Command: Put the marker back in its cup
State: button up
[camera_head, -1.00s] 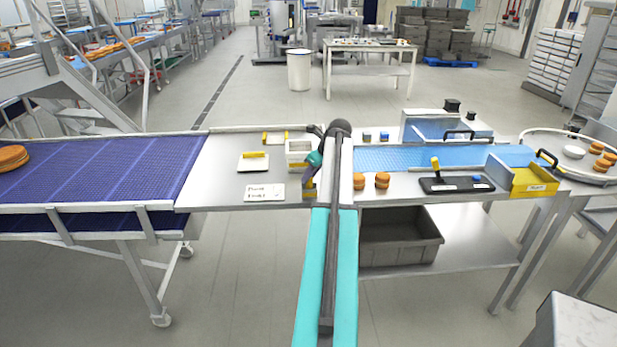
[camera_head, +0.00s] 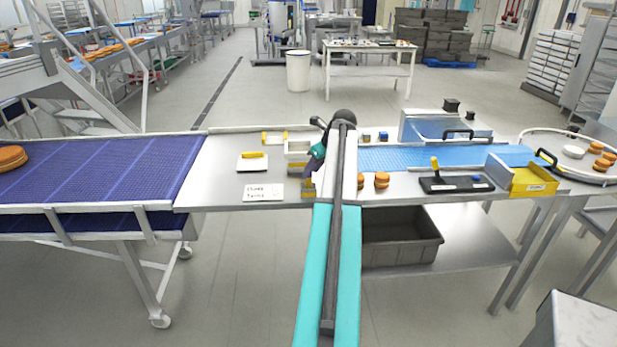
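My arm reaches forward over the steel table, and its end, with my gripper (camera_head: 314,160), is a dark and teal shape near the white bins. My own arm covers much of it, so its fingers cannot be made out. I cannot pick out the marker or its cup for certain. A short yellow bar (camera_head: 252,155) lies on a white square pad (camera_head: 252,165) left of my gripper. Yellow pieces (camera_head: 308,188) show below my gripper, partly hidden by the arm. Whether my gripper holds anything is not visible.
White bins (camera_head: 297,146) stand beside my gripper, and a lettered white card (camera_head: 264,193) lies in front. A purple conveyor (camera_head: 95,172) is at left. Right of my arm are orange rounds (camera_head: 381,180), a black tray (camera_head: 455,186) and a yellow bin (camera_head: 534,180).

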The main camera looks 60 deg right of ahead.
jog(key=b+v, duration=0.1)
jog(key=v, duration=0.7)
jog(key=shift+r, duration=0.25)
jog(key=shift+s, duration=0.1)
dwell(0.4)
